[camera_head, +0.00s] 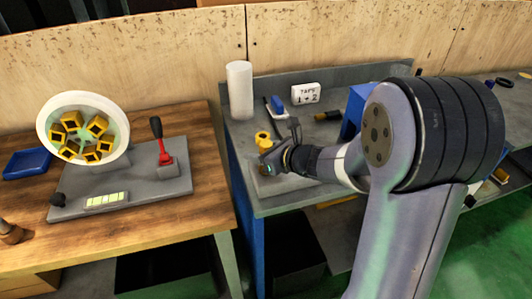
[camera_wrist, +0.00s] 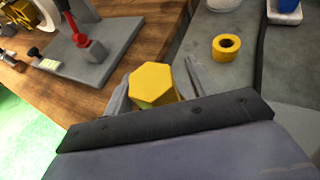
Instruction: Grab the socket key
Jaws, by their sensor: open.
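In the wrist view, a yellow hexagonal head (camera_wrist: 152,85), which looks like the top of the socket key, is seen end-on between the fingers of my gripper (camera_wrist: 157,88). The fingers are open, one on each side of it. I cannot tell whether either finger touches it. Its lower part is hidden by my gripper body. In the head view, my gripper (camera_head: 278,160) is low over the front left part of the grey bench, at a small yellow object (camera_head: 263,139); I cannot tell whether that is the key or the tape roll.
A yellow ring-shaped roll (camera_wrist: 226,46) lies nearby on the grey bench (camera_head: 285,203). A white cylinder (camera_head: 240,90), a white sign (camera_head: 305,93) and a blue bin (camera_head: 354,110) stand behind. The wooden table (camera_head: 150,237) at left holds a red-lever fixture (camera_head: 165,158).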

